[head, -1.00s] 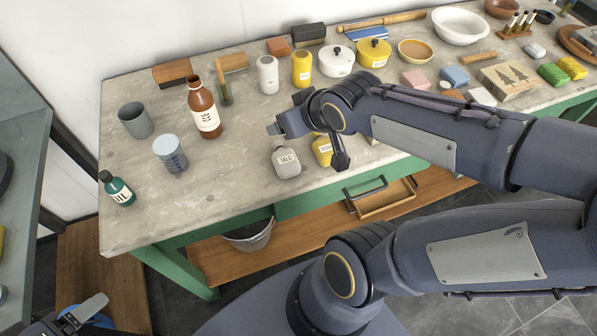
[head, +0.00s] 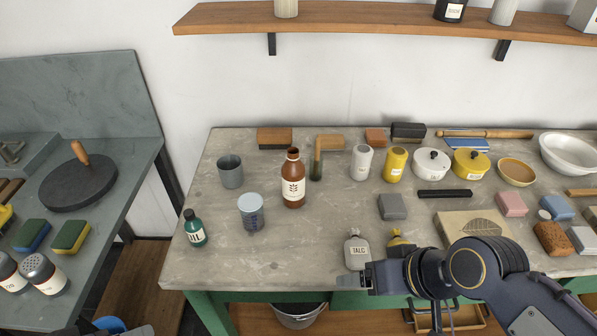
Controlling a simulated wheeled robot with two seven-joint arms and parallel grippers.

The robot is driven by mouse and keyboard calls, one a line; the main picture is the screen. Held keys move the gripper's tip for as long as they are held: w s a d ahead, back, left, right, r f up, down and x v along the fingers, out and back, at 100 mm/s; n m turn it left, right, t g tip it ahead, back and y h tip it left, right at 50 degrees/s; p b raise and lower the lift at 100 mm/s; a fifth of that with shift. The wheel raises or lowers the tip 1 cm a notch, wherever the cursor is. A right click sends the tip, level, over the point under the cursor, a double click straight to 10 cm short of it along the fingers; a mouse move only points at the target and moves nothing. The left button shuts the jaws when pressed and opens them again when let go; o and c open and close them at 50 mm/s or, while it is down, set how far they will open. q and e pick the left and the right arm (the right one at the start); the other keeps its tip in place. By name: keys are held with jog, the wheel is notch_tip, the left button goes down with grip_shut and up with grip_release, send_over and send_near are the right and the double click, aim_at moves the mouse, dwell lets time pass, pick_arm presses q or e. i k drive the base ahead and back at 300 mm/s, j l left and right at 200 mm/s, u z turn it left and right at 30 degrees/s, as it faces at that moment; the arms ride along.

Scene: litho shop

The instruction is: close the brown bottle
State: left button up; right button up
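The brown bottle (head: 293,182) stands upright on the grey worktop, left of the middle in the head view. It has a pale label with a dark leaf mark, and its neck top looks dark and uncapped. I cannot pick out a cap for it. My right gripper (head: 357,281) is at the worktop's front edge, to the right of and nearer than the bottle, by the talc bottle (head: 356,249). It points left and its finger gap does not show. My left gripper (head: 105,330) is cut off at the bottom left, far from the bottle.

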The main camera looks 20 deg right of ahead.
aim_at(293, 170)
jog(key=z, duration=2.3)
jog(key=u, duration=1.75)
jog(key=l+u, duration=0.2)
jog(key=l, duration=0.65)
jog(key=l+u, duration=0.2)
jog(key=l, duration=0.7)
jog(key=k+l+u, duration=0.2)
jog(key=l, duration=0.65)
jog(key=i, duration=0.05)
